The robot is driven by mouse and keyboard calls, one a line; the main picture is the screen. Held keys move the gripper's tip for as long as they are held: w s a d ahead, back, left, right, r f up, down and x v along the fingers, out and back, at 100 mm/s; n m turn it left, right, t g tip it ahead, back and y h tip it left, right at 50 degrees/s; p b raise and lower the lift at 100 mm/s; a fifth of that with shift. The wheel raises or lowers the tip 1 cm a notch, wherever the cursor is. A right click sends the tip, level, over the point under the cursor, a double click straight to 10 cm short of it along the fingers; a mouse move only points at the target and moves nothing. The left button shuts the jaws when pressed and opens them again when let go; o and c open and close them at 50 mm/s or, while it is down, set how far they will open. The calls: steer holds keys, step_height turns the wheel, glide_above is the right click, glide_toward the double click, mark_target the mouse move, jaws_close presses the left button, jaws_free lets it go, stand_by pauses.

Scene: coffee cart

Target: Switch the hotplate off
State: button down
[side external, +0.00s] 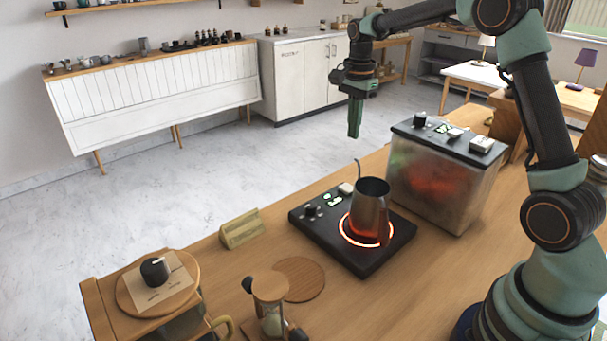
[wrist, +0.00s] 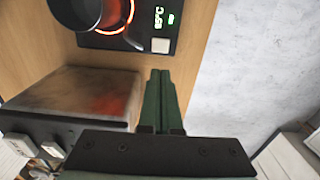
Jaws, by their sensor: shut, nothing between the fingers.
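The black hotplate (side external: 377,253) lies on the wooden counter, with a glowing orange-red ring on its top. A metal pot (side external: 371,205) stands on the ring. The hotplate's left end has a dark knob (side external: 312,211), a lit green display (side external: 331,200) and a pale square button (side external: 346,189). In the wrist view the button (wrist: 160,46) and the green display (wrist: 171,19) show at the top, with the pot (wrist: 80,12) beside them; the knob is not seen there. My gripper (side external: 354,136) is shut and empty, pointing down above and behind the hotplate, clear of it.
A metal box (side external: 437,185) with a dark top and controls stands right of the hotplate. A small wooden block (side external: 241,229) sits left of the hotplate.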

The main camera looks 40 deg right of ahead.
mark_target(349, 188)
steer(key=shift+d+f, duration=0.15)
steer(key=shift+f, duration=0.05)
step_height(349, 188, down, 14)
steer(key=shift+f, duration=0.1)
stand_by(0.8)
steer(key=shift+f, duration=1.1)
steer(key=shift+r, duration=0.1)
step_height(349, 188, up, 15)
steer(key=shift+w, duration=0.3)
